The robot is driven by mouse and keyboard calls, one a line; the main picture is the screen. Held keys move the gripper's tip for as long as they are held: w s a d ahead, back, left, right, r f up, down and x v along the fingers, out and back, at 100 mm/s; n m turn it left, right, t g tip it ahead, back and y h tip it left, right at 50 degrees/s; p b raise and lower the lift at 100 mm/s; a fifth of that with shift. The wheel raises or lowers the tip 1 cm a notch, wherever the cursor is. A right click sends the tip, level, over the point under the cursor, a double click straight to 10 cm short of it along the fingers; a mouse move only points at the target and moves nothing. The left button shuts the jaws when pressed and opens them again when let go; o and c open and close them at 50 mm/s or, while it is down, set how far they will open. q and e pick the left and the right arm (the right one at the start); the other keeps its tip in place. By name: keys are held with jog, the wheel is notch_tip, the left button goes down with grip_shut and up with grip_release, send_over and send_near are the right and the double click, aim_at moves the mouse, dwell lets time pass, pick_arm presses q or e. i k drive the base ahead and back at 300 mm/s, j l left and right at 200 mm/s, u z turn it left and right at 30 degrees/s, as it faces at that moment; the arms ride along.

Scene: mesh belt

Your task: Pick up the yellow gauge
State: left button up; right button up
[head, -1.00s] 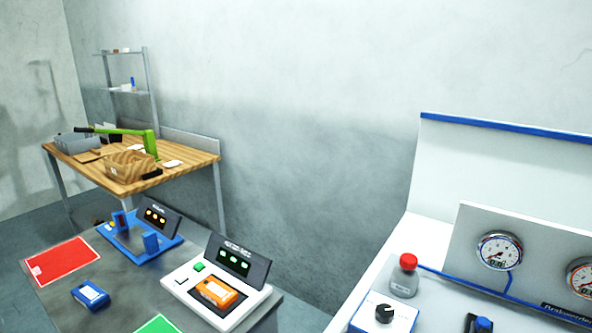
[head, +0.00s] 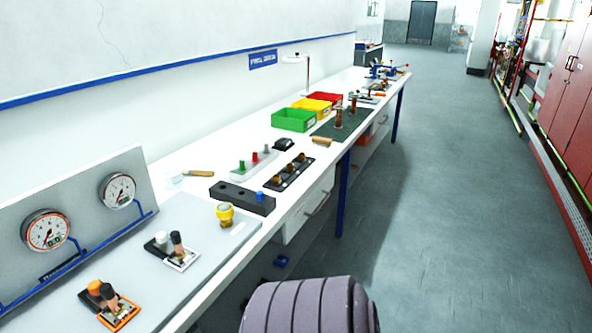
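The yellow gauge (head: 225,215) stands on the white bench, on the grey plate near its front edge, just in front of a dark block. It looks like a small round yellow body with a brass-coloured lower part. Nothing touches it from above. A ribbed grey-purple part of my own arm shows at the bottom of the head view. Neither of my grippers is in view.
A dark block with a blue knob (head: 242,197) stands behind the gauge. Two valve fittings (head: 172,250) are at the left, before a panel with dials (head: 88,212). Green (head: 294,119), yellow and red bins stand farther along. The aisle floor (head: 430,190) at right is clear.

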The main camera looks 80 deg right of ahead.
aim_at(224, 211)
jog(key=z, duration=2.1)
